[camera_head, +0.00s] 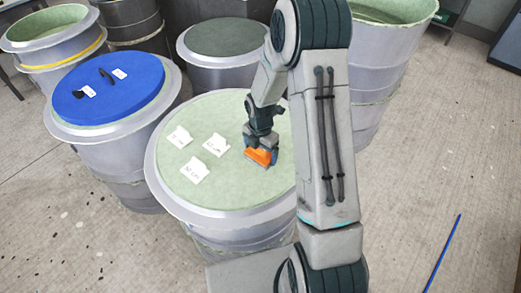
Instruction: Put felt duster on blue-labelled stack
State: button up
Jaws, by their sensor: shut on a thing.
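My gripper (261,150) points down at the right part of a pale green drum top. It is shut on a small orange block with a darker underside, which looks like the felt duster (261,157). The duster is at or just above the green surface; I cannot tell if it touches. The blue-topped stack (110,90) stands to the left, with two white labels and two small dark pieces on its blue top. My arm hides the right edge of the green-topped drum (200,208).
Three white cards (195,170) lie on the green top, left of my gripper. A dark-topped drum (222,42) stands behind. Other drums stand at the back left and back right. A blue strip (441,254) lies on the open floor at right.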

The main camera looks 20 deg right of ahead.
aim_at(264, 162)
jog(key=shift+f, duration=0.1)
jog(key=shift+f, duration=0.15)
jog(key=o, duration=0.7)
jog(key=shift+o, duration=0.2)
notch_tip(264, 162, up, 12)
jog(key=shift+f, duration=0.1)
jog(key=shift+s+r, duration=0.15)
jog(key=shift+r, duration=0.5)
jog(key=s+r+m+t, duration=0.1)
jog(key=s+r+m, duration=0.5)
jog(key=s+m, duration=0.4)
jog(key=s+r+m+t, duration=0.2)
jog(key=s+r+m, duration=0.5)
jog(key=s+m, duration=0.4)
jog(key=m, duration=0.4)
jog(key=shift+a+r, duration=0.15)
jog(key=shift+r, duration=0.1)
